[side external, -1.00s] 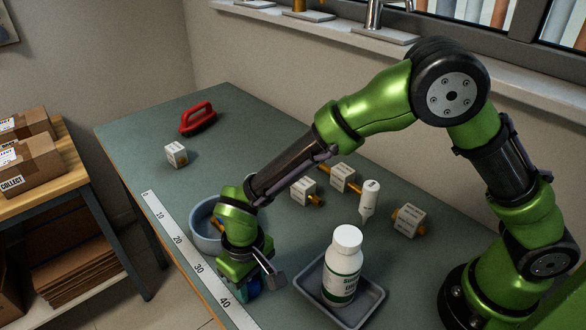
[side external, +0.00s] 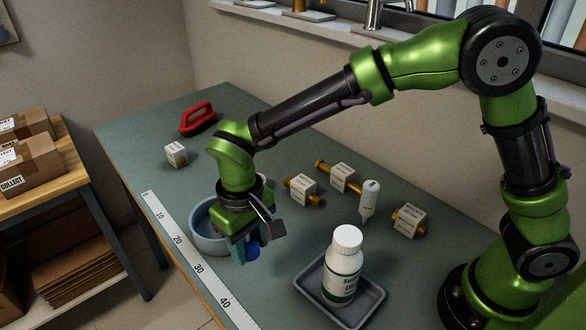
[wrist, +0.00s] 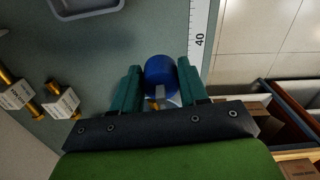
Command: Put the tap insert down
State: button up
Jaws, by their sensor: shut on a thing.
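The tap insert is a blue, round-ended piece with a small grey stem, seen in the wrist view (wrist: 160,72). My gripper (wrist: 159,68) is shut on it, with one teal finger on each side.
A grey tray (side external: 364,311) holds a white bottle (side external: 342,268). White-tagged brass fittings (side external: 302,188) and a white dropper bottle (side external: 369,200) stand behind. A ruler strip (side external: 185,250) runs along the front edge.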

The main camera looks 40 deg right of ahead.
jog(key=w+d+f+m, duration=0.2)
jog(key=w+d+m, duration=0.3)
jog(key=w+d, duration=1)
notch_tip(320, 180, up, 3)
jog(key=m, duration=0.5)
send_over(311, 156)
notch_tip(311, 156, down, 5)
jog(key=shift+s+r, duration=0.1)
jog(key=shift+f, duration=2.65)
jog(key=shift+f, duration=0.1)
jog(key=o, duration=1.1)
jog(key=shift+c, duration=0.2)
